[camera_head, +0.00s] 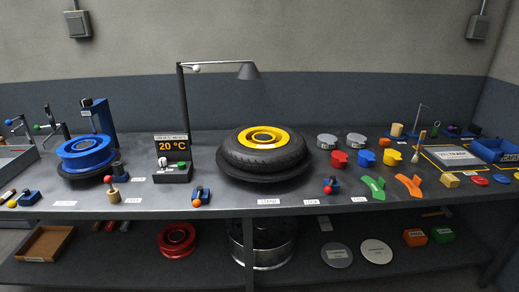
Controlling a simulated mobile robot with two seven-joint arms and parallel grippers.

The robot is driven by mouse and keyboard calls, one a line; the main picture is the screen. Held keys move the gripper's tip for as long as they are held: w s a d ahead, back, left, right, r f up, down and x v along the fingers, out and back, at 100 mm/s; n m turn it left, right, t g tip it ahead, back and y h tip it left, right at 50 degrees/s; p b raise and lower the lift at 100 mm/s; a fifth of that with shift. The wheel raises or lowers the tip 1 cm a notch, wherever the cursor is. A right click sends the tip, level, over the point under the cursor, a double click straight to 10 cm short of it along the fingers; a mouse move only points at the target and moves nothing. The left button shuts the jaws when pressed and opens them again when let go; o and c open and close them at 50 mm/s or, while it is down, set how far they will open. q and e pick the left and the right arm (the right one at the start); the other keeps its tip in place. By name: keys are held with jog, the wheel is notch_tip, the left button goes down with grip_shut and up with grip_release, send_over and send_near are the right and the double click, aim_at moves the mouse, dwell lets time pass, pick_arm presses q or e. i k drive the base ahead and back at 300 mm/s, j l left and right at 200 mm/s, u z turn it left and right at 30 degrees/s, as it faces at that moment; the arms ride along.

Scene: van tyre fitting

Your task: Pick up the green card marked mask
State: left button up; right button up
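On the lower shelf at the right, a green block-like item (442,233) bears a small white label, too small to read. On the bench top, a flat, bent green piece (374,187) lies near the front edge, beside a similar orange piece (409,185). I cannot make out the word mask on any green thing. Neither of my grippers is in view.
The grey bench (225,205) holds a tyre on a yellow rim (264,139), a blue rim (86,152), a lamp (248,71) and a blue bin (494,150). Small knobs and tools crowd its front edge. A red rim (177,240) and discs (376,251) lie on the lower shelf.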

aim_at(377, 189)
jog(key=i+l+u, duration=0.15)
jog(key=l+u, duration=0.2)
jog(key=l, duration=0.65)
jog(key=l+u, duration=0.4)
jog(key=l, duration=0.6)
jog(key=i, duration=0.05)
